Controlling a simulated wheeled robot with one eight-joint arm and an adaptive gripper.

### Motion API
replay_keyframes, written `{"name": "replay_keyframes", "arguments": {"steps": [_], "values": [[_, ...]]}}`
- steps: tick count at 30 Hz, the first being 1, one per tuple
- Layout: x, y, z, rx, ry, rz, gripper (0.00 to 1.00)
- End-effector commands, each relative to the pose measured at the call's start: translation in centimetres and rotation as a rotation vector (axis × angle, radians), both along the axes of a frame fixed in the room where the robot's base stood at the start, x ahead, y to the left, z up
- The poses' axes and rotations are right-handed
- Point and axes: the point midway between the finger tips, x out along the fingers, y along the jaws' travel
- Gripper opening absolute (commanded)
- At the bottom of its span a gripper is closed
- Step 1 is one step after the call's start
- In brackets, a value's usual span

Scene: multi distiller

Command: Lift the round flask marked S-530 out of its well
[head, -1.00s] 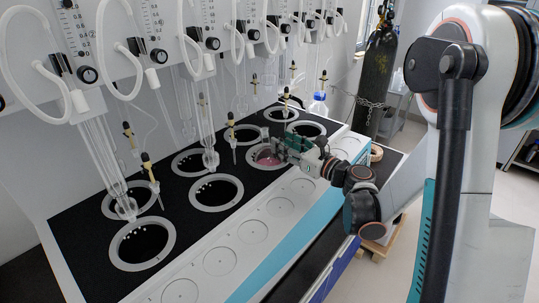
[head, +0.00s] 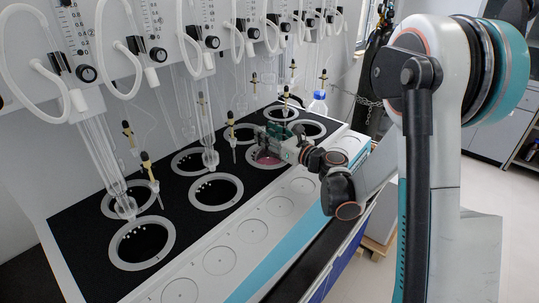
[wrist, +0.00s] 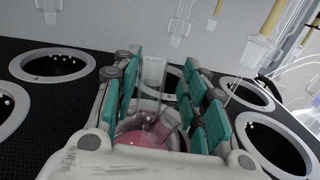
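A round glass flask with pink liquid (wrist: 140,135) sits in a well of the black bench top, and its clear neck (wrist: 153,75) stands up between my fingers in the wrist view. In the head view the pink of the flask (head: 265,160) shows low in the well, partly covered by my gripper. No S-530 marking is readable. My gripper (wrist: 160,95) has its teal pads on both sides of the neck, with a visible gap on each side. In the head view my gripper (head: 276,147) is over the flask's well.
Several ringed wells, such as one at the front left (head: 142,243), look empty. Glass tubes (head: 205,125) and yellow-topped stoppers (head: 148,170) hang behind and beside the wells. A clear bottle with a blue cap (head: 318,104) stands beyond. The white front strip (head: 250,232) is clear.

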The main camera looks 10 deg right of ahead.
Motion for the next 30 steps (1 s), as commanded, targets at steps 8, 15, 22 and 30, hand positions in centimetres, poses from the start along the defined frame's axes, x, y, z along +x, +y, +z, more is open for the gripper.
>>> {"name": "replay_keyframes", "arguments": {"steps": [8,15,22,30], "values": [[0.0,0.0,0.0,0.000,0.000,0.000,0.00],[0.0,0.0,0.4,0.000,0.000,0.000,0.00],[0.0,0.0,1.7,0.000,0.000,0.000,0.00],[0.0,0.0,3.1,0.000,0.000,0.000,0.00]]}}
